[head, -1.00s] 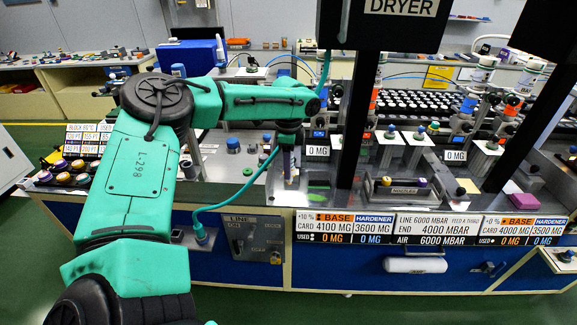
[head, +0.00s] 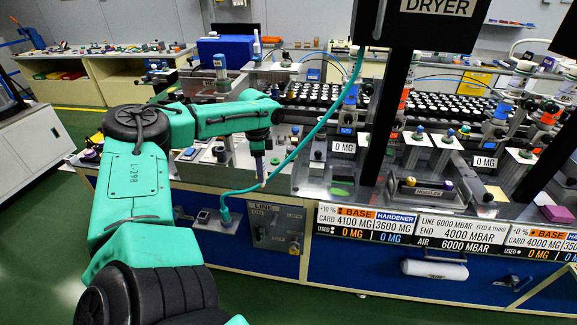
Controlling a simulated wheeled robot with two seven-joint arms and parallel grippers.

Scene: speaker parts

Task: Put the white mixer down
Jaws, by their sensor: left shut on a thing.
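My left gripper (head: 259,158) hangs pointing down over the grey front part of the bench top, left of the dryer post. It is small in the head view, with a purplish slim part below the teal wrist. The white mixer (head: 262,182) shows only as a small pale tip at the lower end of the gripper, held upright; most of it is hidden or too small to make out. I cannot tell whether its tip touches the bench. My right gripper is not in view.
A teal hose (head: 317,129) runs past the gripper to a fitting on the bench front. A black dryer post (head: 385,135) stands to the right. A small tray of parts (head: 425,190) and label boards (head: 370,220) lie farther right. A blue box (head: 228,52) stands behind.

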